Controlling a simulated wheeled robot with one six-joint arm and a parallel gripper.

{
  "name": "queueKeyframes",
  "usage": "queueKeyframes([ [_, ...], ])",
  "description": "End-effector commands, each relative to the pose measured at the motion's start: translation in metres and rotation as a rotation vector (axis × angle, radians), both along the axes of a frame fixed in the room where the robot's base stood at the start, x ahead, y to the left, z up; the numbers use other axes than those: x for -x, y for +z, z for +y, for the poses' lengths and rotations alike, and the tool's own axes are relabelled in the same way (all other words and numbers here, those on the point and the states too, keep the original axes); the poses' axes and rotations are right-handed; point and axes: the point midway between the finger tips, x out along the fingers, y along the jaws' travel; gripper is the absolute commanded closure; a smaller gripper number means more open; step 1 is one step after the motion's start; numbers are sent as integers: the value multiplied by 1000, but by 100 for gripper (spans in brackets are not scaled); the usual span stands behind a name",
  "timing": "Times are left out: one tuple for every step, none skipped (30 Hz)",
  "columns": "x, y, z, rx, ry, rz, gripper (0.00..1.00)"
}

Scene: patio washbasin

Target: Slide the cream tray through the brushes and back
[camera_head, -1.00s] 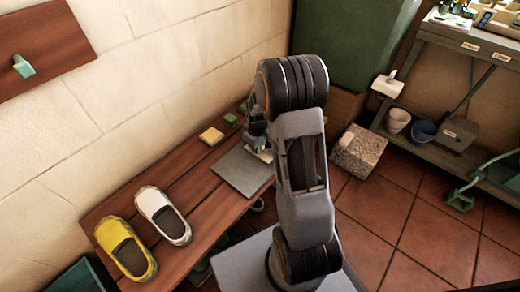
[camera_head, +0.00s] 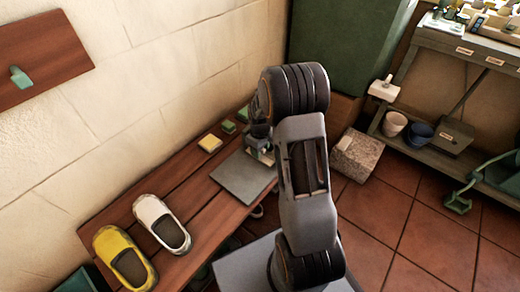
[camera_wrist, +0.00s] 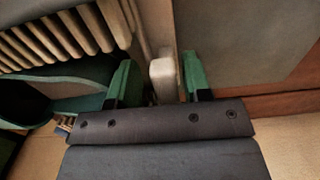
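My gripper (camera_wrist: 160,85) points down at the far end of the wooden bench. Its two green fingers stand apart on either side of a small cream, upright piece (camera_wrist: 163,78) in the wrist view. Narrow gaps seem to show beside it, and I cannot tell if it is part of the cream tray. In the head view my gripper (camera_head: 260,152) is largely hidden behind my arm, by the far edge of a grey slab (camera_head: 243,177). No brushes can be made out for certain.
A white shoe (camera_head: 149,211) and a yellow shoe (camera_head: 110,249) lie on the bench's near part. A yellow sponge (camera_head: 209,143) and green blocks (camera_head: 228,127) lie near the wall. A speckled stone block (camera_head: 357,155) stands on the tiled floor right of my arm.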

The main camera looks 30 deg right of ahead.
Motion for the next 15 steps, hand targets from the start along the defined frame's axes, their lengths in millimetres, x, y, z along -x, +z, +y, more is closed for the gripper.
queueKeyframes([
  [0,0,1,0,1,1,55],
  [0,0,1,0,1,1,55],
  [0,0,1,-1,1,2,55],
  [0,0,1,-1,1,2,55],
  [0,0,1,-1,1,2,55],
  [1,2,1,-1,1,2,55],
  [0,4,1,-1,1,2,55],
  [0,6,1,-1,0,2,55],
  [0,11,1,-1,0,2,55],
  [0,15,1,-1,0,0,55],
  [0,21,1,-1,0,0,55],
  [0,28,1,0,-1,-1,55],
  [0,34,1,-1,-1,0,55],
  [0,41,0,0,-1,-1,55],
  [0,50,0,-1,-2,-2,55],
])
